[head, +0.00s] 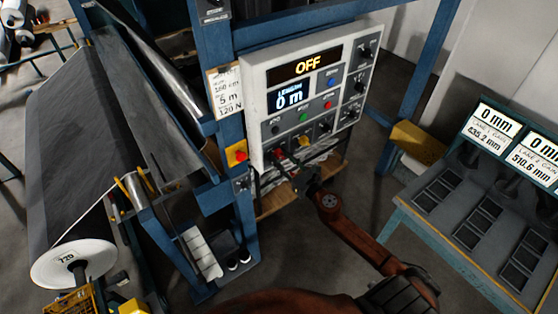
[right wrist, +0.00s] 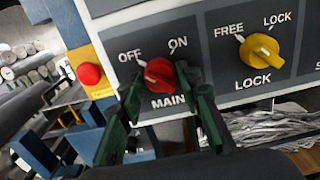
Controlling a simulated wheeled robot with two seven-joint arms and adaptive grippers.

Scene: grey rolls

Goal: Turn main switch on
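The main switch (right wrist: 159,75) is a red knob at the panel's lower left corner, with OFF at its upper left and ON at its upper right. Its pale pointer mark appears turned toward OFF. The panel's top display (head: 307,64) reads OFF. My right gripper (right wrist: 160,84) is at the knob, with one dark green finger on each side of it. The fingers are apart, and I cannot tell whether they touch the knob. In the head view, my right gripper (head: 294,170) partly hides the panel's lower edge. My left gripper is not in view.
A yellow LOCK knob (right wrist: 260,51) sits right of the main switch. A red button on a yellow box (head: 237,154) is on the blue post at left. A large grey roll (head: 75,150) stands left, and a desk with displays (head: 480,215) stands right.

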